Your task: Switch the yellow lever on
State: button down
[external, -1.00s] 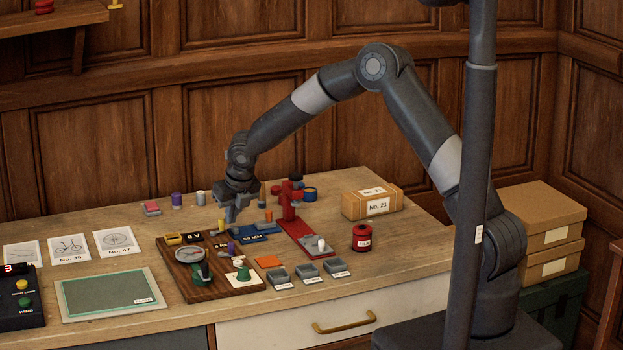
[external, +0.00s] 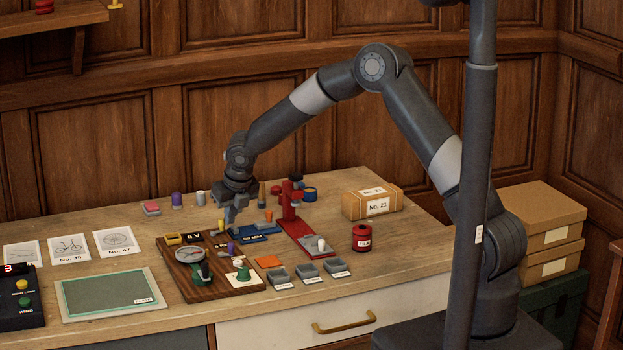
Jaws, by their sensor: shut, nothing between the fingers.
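A small upright yellow lever (external: 221,225) shows at the back of the dark wooden board (external: 213,291), in the middle of the bench. My gripper (external: 232,226) is shut and empty, pointing down just right of the yellow lever. I cannot tell whether its fingertips touch the lever. A purple lever (external: 231,248) stands in front of my fingertips on the same board. The lever's base is small and partly crowded by nearby parts, so its on or off position is unclear.
A blue base (external: 262,235) and a red stand (external: 288,207) are right of my gripper. A dial (external: 189,253) and a green-and-white piece (external: 242,274) sit on the board. Several grey trays (external: 308,272) lie to the right. A red can (external: 362,238) stands farther right.

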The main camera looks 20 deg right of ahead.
jog(key=shift+s+a, duration=0.25)
jog(key=shift+a, duration=0.2)
jog(key=shift+s+a, duration=0.2)
jog(key=shift+a, duration=0.25)
jog(key=shift+s+d, duration=0.3)
jog(key=shift+d, duration=0.15)
jog(key=s+d, duration=0.1)
jog(key=s+d+r, duration=0.1)
jog(key=d, duration=0.1)
jog(key=shift+d+r, duration=0.1)
jog(key=shift+d, duration=0.1)
jog(key=d+v, duration=0.1)
jog(key=v, duration=0.7)
jog(key=shift+w+d+r, duration=0.25)
jog(key=shift+d+r, duration=0.05)
jog(key=s+a+m+g+h, duration=0.1)
jog(key=s+a+m+h, duration=0.1)
jog(key=a+m, duration=0.4)
jog(key=s+a, duration=0.1)
jog(key=a, duration=0.3)
jog(key=shift+s+a+r+m+g, duration=0.2)
jog(key=shift+a+r+m+g, duration=0.1)
jog(key=shift+g, duration=0.1)
